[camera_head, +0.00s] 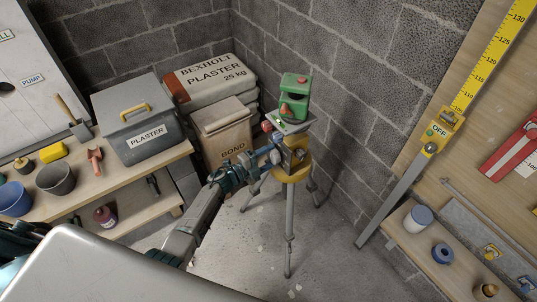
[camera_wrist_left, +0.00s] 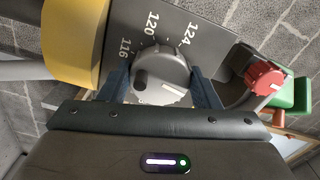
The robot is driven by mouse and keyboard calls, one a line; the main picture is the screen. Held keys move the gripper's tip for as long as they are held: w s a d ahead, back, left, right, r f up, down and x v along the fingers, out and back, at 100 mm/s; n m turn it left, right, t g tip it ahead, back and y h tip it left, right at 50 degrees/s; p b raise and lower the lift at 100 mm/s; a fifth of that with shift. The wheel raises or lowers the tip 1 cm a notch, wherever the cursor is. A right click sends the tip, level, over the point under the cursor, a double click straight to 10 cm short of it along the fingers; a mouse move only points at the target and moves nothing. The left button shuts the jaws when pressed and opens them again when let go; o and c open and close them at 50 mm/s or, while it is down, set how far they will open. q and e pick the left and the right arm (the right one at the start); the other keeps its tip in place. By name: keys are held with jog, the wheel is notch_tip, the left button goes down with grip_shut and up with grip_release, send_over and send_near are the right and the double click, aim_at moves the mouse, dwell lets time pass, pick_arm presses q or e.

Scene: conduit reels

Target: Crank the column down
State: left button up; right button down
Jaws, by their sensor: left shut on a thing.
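A tripod (camera_head: 289,228) with a yellow collar (camera_head: 293,174) stands on the floor near the wall corner and carries a green instrument (camera_head: 295,92). My left gripper (camera_head: 271,154) reaches its column head from the left. In the left wrist view, its two blue fingers are shut on the sides of a round grey crank knob (camera_wrist_left: 162,68) with a white line and a dark recess. The numbers 116, 120 and 124 are on the grey housing (camera_wrist_left: 200,25) around the knob. A red knob (camera_wrist_left: 265,77) is to the right. My right gripper is not in view.
A low wooden bench (camera_head: 130,190) at left holds a plaster bin (camera_head: 150,138), buckets and tools. Plaster bags (camera_head: 215,75) and a bond bag (camera_head: 222,133) stand behind the tripod. A yellow-scaled staff (camera_head: 395,190) leans at right beside a shelf with pots.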

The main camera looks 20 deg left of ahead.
pick_arm(q)
jog(key=shift+n, duration=0.6)
jog(key=shift+p, duration=0.3)
jog(key=o, duration=1)
jog(key=b+v, duration=0.2)
jog(key=v, duration=0.9)
jog(key=shift+w, duration=0.1)
